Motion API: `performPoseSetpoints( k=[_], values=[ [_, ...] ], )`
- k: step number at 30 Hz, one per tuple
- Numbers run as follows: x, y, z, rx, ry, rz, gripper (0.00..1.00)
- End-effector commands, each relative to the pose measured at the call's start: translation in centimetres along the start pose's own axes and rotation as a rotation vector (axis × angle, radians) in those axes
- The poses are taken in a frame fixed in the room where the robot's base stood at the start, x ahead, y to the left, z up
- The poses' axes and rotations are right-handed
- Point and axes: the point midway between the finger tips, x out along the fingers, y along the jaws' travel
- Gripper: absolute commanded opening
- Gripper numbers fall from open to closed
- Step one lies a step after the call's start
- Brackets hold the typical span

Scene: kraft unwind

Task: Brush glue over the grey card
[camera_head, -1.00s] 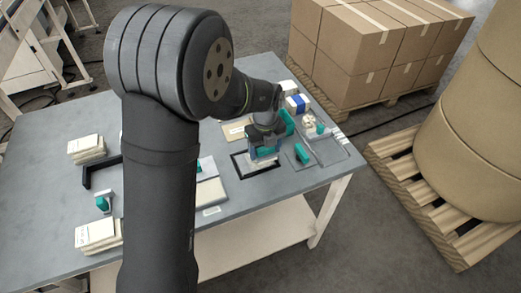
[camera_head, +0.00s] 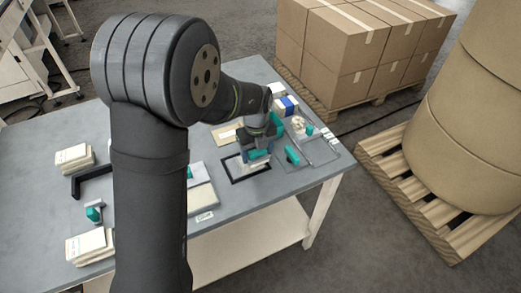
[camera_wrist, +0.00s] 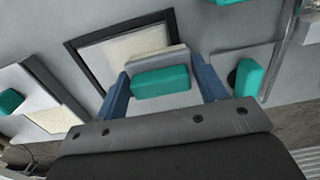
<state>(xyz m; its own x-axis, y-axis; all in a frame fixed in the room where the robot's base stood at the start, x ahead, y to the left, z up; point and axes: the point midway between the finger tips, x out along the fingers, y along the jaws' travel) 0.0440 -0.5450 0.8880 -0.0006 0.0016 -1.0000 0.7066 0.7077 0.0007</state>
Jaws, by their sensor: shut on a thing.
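My gripper (camera_head: 257,153) is shut on a teal-handled tool (camera_wrist: 160,82), with its blue fingers on either side of the handle. A grey-beige strip, seemingly part of the tool, shows behind the handle in the wrist view. The tool is over a black rectangular frame (camera_wrist: 85,63) lying on the table, which also shows in the head view (camera_head: 235,178). Inside the frame lies a pale sheet (camera_wrist: 118,48), cream at its far part; my gripper and the tool hide part of it. I cannot tell whether the tool touches the sheet, or see any glue.
Right of the frame lies a pad with a teal-handled piece (camera_head: 293,155). A clear tray (camera_head: 325,155) is beyond it. A pale board (camera_head: 201,197) lies left of the frame. Card stacks (camera_head: 90,247) and a black angle bracket (camera_head: 92,180) are at the table's left.

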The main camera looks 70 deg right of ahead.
Motion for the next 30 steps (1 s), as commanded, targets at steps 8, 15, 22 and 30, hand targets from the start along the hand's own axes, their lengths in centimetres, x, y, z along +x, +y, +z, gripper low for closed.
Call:
performPoseSetpoints(
  k=[8, 15, 22, 30],
  values=[
    [0.1, 2.0, 0.0, -0.001, 0.001, 0.001, 0.47],
    [0.1, 2.6, 0.0, -0.001, 0.001, 0.002, 0.47],
    [0.1, 4.1, -0.1, -0.001, 0.002, 0.002, 0.47],
    [0.0, 5.7, -0.1, 0.0, 0.001, 0.002, 0.47]
  ],
)
